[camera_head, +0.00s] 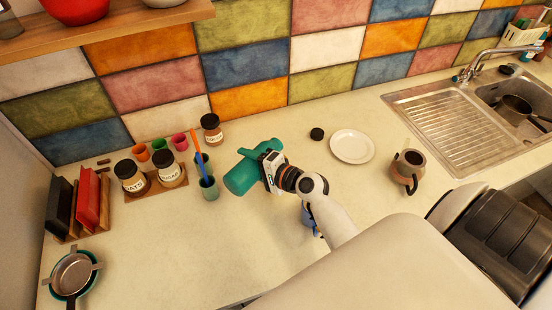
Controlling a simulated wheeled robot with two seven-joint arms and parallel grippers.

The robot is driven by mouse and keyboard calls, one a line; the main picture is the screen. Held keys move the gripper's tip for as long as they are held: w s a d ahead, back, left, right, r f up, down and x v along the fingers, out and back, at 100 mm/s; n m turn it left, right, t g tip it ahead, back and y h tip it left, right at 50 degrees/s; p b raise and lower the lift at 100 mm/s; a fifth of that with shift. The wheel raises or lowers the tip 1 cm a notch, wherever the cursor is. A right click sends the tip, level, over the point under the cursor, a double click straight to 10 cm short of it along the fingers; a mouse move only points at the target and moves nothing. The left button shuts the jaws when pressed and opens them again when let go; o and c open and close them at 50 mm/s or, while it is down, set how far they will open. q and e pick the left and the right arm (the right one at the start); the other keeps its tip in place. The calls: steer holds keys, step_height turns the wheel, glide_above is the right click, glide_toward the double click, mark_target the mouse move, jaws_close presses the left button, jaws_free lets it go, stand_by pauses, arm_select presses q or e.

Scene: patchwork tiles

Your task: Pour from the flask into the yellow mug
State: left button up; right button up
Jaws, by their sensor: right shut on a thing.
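My right gripper (267,168) is shut on a teal flask (240,180) above the left-middle part of the counter. The flask is tilted, with its wide body toward the lower left. Part of it is hidden behind the gripper, and I cannot tell whether anything flows from it. I see no yellow mug; my right arm covers part of the counter. A brown pot-like vessel with a handle (407,168) stands to the right. My left gripper is not in view.
A teal cup with brushes (208,188) stands close left of the flask. Labelled jars (130,177) stand farther left. A white plate (352,146) and a small black lid (317,134) lie right. A blue thing (308,222) is partly hidden by my arm.

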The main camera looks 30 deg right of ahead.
steer(key=shift+w+d+r+m, duration=0.1)
steer(key=shift+d+r+m, duration=0.1)
steer(key=shift+r+m, duration=0.4)
stand_by(1.6)
